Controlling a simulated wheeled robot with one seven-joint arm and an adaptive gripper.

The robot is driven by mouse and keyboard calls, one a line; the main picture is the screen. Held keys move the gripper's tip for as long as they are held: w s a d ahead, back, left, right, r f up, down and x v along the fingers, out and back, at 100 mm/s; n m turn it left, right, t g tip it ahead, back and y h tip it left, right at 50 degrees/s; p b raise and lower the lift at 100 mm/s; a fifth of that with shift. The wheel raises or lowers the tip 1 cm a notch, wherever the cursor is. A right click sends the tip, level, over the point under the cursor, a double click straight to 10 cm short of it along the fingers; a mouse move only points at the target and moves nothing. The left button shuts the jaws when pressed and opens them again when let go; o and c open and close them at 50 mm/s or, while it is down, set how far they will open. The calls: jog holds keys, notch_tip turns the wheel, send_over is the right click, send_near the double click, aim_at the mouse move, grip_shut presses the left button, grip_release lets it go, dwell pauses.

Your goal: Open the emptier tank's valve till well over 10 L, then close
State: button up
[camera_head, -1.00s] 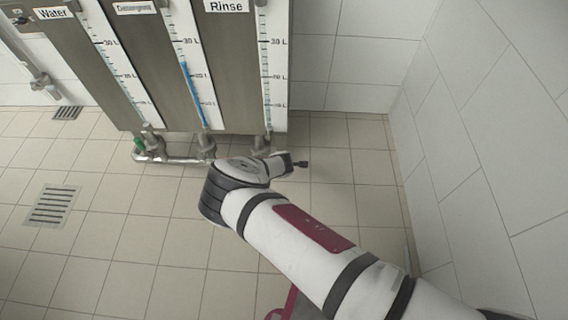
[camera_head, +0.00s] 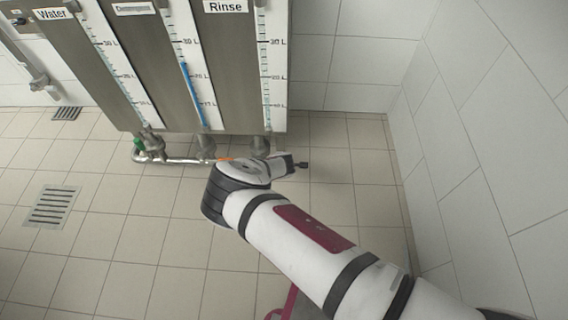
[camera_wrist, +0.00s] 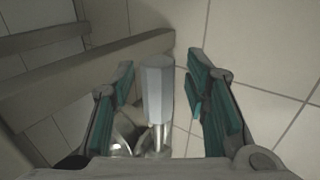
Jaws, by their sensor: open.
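Three steel tanks stand at the top left of the head view: Water (camera_head: 62,60), a middle one with a blurred label (camera_head: 140,45), and Rinse (camera_head: 228,80). The middle gauge (camera_head: 195,95) shows a blue column to about the mid-20s of litres. The Rinse gauge (camera_head: 265,75) and Water gauge (camera_head: 110,65) show no such clear column; their levels are too small to read. In the wrist view, my gripper (camera_wrist: 160,72) is open, with its teal-padded fingers on either side of a grey faceted valve handle (camera_wrist: 157,88), apparently apart from it.
A metal pipe (camera_head: 175,160) runs low under the tanks, with a green handle (camera_head: 138,141) at its left. A small orange part (camera_head: 225,157) shows beside my wrist. White tiled walls (camera_head: 500,130) stand right. Floor drains (camera_head: 53,206) lie left; the tiled floor there is free.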

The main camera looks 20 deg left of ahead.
jog(key=v, duration=1.2)
